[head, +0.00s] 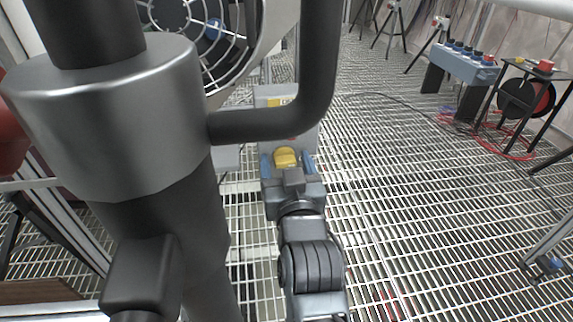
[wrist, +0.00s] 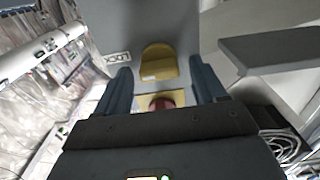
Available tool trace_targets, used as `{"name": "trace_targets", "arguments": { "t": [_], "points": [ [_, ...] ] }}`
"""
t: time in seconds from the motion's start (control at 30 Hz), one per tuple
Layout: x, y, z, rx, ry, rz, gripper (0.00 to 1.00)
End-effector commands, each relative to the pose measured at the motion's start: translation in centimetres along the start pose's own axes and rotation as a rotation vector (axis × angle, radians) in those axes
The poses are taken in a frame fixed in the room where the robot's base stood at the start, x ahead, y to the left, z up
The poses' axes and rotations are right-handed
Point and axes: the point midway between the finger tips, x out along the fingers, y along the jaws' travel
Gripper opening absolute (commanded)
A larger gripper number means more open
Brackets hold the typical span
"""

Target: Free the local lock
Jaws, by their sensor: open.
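A yellow rounded piece (wrist: 158,62), which I take to be the local lock, is on the face of a grey box (wrist: 160,22). Below it, in the wrist view, is a yellow plate with a dark red round part (wrist: 161,103), partly hidden by my gripper. My gripper (head: 287,158) is open, with one blue finger on each side of the yellow piece. I cannot tell whether the fingers touch it. The yellow piece also shows between the fingers in the head view (head: 285,156).
A caged fan (head: 210,35) stands behind my arm at the upper left. A blue box with several knobs (head: 465,62) and a cable reel (head: 526,97) stand at the right. Red cables (head: 500,150) lie by them. The grating floor (head: 420,220) right of my arm is mostly clear.

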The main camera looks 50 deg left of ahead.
Motion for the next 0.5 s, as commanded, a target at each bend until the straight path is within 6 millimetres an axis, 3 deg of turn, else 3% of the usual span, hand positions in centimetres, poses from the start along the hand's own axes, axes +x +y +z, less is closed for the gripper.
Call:
{"name": "trace_targets", "arguments": {
  "t": [0.07,0.5],
  "points": [
    [-0.02,0.01,0.0,0.0,0.0,0.0,0.7],
    [-0.05,0.01,0.02,-0.001,0.0,0.0,0.28]
  ]
}}
